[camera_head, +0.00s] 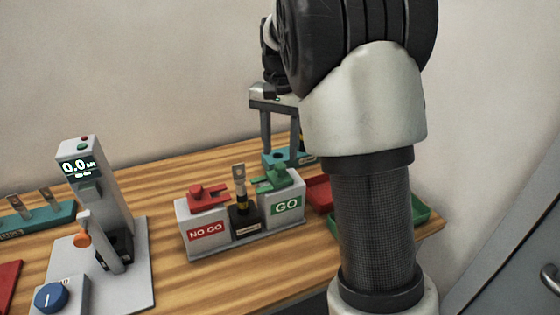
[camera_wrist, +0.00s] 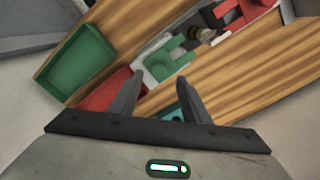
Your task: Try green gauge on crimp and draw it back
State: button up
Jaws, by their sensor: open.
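The green gauge (camera_head: 277,179) rests on the grey block above the GO label. It also shows in the wrist view (camera_wrist: 172,62). The crimp (camera_head: 239,176) stands upright in a black holder (camera_head: 244,218) between the GO and NO GO blocks; the wrist view shows it small beside the green gauge (camera_wrist: 203,34). My gripper (camera_head: 281,146) is open and empty, with its fingers pointing down behind the GO block. In the wrist view the gripper's fingertips (camera_wrist: 158,79) are apart, and the green gauge appears beyond them, not between them.
The red gauge (camera_head: 207,197) sits on the NO GO block. A teal block (camera_head: 305,158) is near my fingers. A red tray (camera_head: 319,194) and green tray (camera_wrist: 82,60) lie beside the GO block. A display stand (camera_head: 98,185) is at left. Bare wood lies in front.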

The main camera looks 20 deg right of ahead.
aim_at(280, 165)
jog(key=shift+f, duration=2.1)
